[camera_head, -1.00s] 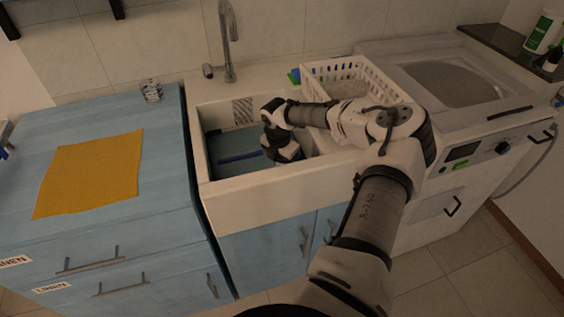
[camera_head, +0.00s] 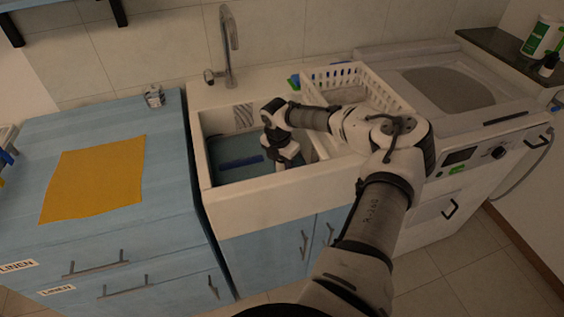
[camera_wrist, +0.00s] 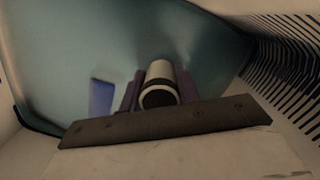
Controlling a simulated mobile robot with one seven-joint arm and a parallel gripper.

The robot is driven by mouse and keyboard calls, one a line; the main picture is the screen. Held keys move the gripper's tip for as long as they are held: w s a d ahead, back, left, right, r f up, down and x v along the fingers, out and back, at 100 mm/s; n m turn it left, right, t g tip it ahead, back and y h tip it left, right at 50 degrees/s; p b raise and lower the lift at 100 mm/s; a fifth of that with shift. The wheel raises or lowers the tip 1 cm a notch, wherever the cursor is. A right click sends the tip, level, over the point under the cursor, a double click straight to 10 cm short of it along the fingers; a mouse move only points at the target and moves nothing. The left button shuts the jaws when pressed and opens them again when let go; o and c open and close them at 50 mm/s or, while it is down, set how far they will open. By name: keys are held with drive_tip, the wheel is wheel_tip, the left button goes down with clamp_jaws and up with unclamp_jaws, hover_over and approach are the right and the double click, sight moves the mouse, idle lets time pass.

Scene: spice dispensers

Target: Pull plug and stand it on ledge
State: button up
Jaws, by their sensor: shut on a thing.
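My gripper (camera_head: 287,160) reaches down into the white sink (camera_head: 260,206), which holds blue-green water (camera_head: 228,172). In the wrist view my gripper (camera_wrist: 158,88) has its purple fingers on both sides of a pale cylinder with a dark band and dark end, apparently the plug (camera_wrist: 162,78). The fingers are shut on it. The plug's lower end is hidden, and I cannot tell whether it is seated or raised. The sink's back ledge (camera_head: 262,83) runs beside the tap.
A blue bar (camera_head: 240,162) lies in the basin, left of my gripper; it also shows in the wrist view (camera_wrist: 101,97). A tap (camera_head: 227,45) rises behind the sink. A white basket (camera_head: 385,95) stands at the right. A glass (camera_head: 154,96) and yellow cloth (camera_head: 95,180) are on the left counter.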

drive_tip(key=shift+r+p, duration=0.35)
drive_tip(key=shift+r, duration=0.1)
drive_tip(key=shift+r+p, duration=1.75)
drive_tip(key=shift+r, duration=0.1)
drive_tip(key=shift+r, duration=0.1)
